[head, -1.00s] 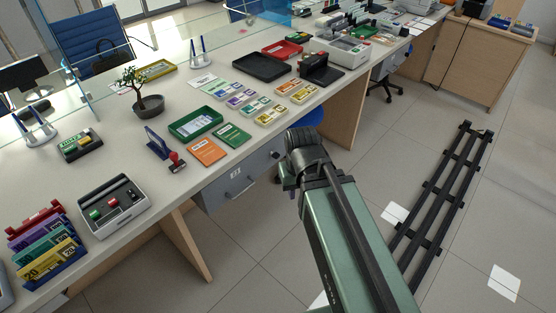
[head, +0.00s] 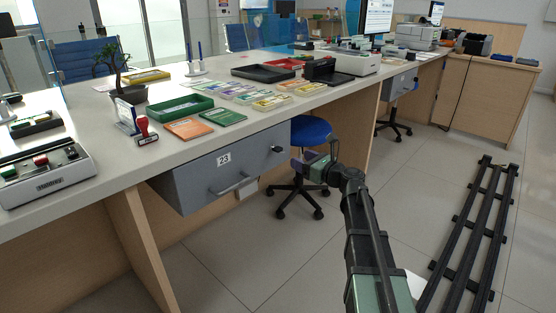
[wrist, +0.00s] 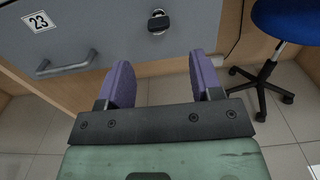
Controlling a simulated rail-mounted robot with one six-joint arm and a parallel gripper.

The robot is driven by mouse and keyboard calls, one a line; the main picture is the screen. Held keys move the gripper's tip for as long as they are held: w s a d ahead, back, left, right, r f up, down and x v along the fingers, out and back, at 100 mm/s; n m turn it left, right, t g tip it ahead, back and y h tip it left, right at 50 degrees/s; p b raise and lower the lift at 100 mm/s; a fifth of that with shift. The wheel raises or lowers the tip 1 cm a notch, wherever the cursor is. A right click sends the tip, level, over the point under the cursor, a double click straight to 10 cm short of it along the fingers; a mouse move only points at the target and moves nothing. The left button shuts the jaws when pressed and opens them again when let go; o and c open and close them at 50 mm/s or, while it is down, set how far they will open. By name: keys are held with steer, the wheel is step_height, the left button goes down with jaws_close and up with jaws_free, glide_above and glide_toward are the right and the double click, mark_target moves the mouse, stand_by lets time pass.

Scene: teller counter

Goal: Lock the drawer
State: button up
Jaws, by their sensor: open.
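The grey drawer (head: 205,176) numbered 23 hangs under the counter and looks closed. It has a bar handle (head: 234,185) and a dark lock (head: 277,149) near its upper right. In the wrist view the drawer front (wrist: 100,25) fills the top, with the handle (wrist: 66,66) at left and the lock (wrist: 158,22) above the gap between my fingers. My gripper (head: 316,163) is at the right of the drawer, near the lock. In the wrist view my gripper (wrist: 162,80) is open, its two purple fingers apart with nothing between them. The lock's finer details are too small to tell.
A blue stool (head: 310,130) stands behind my gripper under the counter, and also shows in the wrist view (wrist: 290,20). Wooden panels (head: 140,245) support the counter (head: 170,100). Dark floor rails (head: 470,235) lie at right. The floor before the drawer is clear.

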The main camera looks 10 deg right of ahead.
mark_target(278, 148)
steer(key=x, duration=1)
steer(key=shift+w+a, duration=0.3)
steer(key=shift+a, duration=0.05)
steer(key=c, duration=0.9)
steer(key=shift+c, duration=0.2)
steer(key=shift+n, duration=0.3)
steer(key=n, duration=0.3)
steer(key=shift+n, duration=0.3)
steer(key=n, duration=1.3)
steer(key=shift+n, duration=0.3)
